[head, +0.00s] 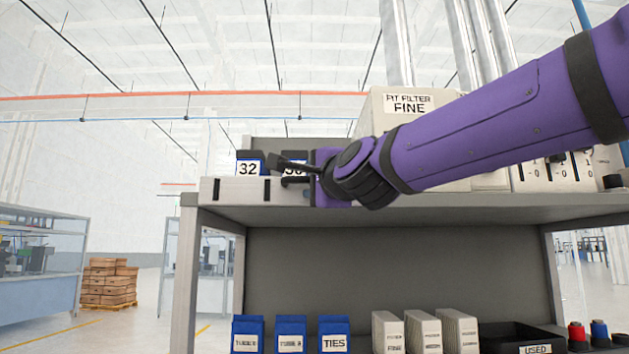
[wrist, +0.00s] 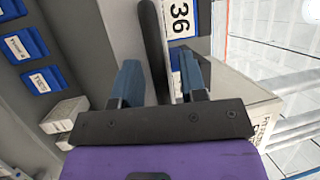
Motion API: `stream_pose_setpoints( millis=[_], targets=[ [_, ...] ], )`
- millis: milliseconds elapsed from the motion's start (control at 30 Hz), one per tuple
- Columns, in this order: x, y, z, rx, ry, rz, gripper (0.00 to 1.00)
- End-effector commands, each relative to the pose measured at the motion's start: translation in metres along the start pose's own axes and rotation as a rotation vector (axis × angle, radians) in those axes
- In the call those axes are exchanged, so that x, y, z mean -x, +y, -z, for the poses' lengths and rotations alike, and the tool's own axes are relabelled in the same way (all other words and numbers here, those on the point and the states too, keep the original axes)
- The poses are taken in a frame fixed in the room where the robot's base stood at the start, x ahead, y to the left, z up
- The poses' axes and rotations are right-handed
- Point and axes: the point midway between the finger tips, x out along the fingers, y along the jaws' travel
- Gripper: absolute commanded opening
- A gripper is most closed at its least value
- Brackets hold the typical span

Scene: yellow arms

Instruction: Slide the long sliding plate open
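What looks like the long sliding plate is the pale grey slab (head: 240,190) on the left of the upper shelf in the head view, with dark upright marks on its front. My gripper (head: 287,168) is at its right end, pointing left. In the wrist view my gripper (wrist: 160,78) is open, with two blue-grey fingers apart. A dark rounded bar (wrist: 152,40), perhaps the plate's handle, runs between the fingers. My gripper and arm hide the plate's right end.
Blue bins labelled 32 (head: 249,164) and 36 (wrist: 182,25) stand behind the slab. A pale "FIT FILTER FINE" box (head: 408,103) stands behind my arm. The lower shelf holds blue bins (head: 291,334), pale boxes (head: 424,332) and a black tray (head: 515,338). Space left of the shelf is free.

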Motion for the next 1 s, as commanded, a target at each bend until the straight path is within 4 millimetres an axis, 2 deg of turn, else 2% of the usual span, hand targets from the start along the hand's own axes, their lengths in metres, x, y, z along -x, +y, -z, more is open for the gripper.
stream_pose_setpoints(
  millis=[267, 433, 667, 1000],
  targets=[
    [-0.001, 0.0, 0.0, 0.0, 0.0, 0.0, 0.39],
    [-0.001, 0.0, 0.0, 0.0, 0.0, 0.0, 0.0],
    [-0.001, 0.002, -0.001, 0.0, -0.001, -0.001, 0.0],
    [0.005, 0.037, -0.003, 0.0, 0.0, -0.003, 0.0]
  ],
)
